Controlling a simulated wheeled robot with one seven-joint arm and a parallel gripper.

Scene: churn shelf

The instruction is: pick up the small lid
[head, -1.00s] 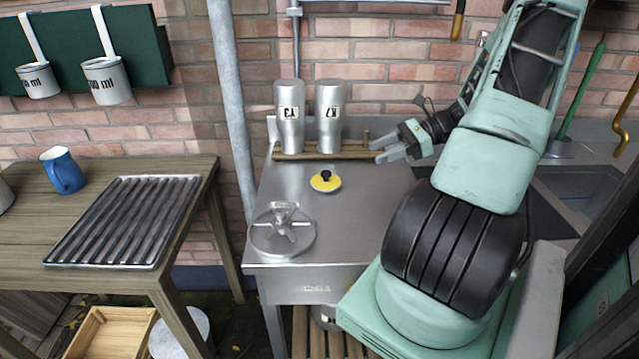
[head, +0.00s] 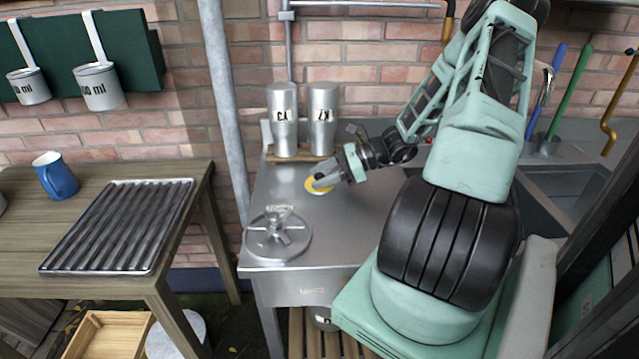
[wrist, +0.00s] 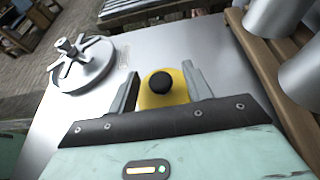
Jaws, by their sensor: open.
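The small lid (head: 312,188) is a yellow disc with a black knob, lying on the steel counter. In the head view my gripper (head: 318,183) is over it and hides much of it. In the wrist view the small lid (wrist: 177,94) sits between the two fingers of my gripper (wrist: 164,88). The fingers are open, one on each side of the lid, with a gap beside the black knob. I cannot tell how high the fingertips are above the counter.
A large metal lid (head: 262,245) with a spoked handle lies at the counter's front left. Two metal canisters (head: 284,125) (head: 323,125) stand on a wooden rack at the back. A grey pole (head: 226,110) rises at the counter's left. A ribbed rack (head: 118,228) lies on the wooden table.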

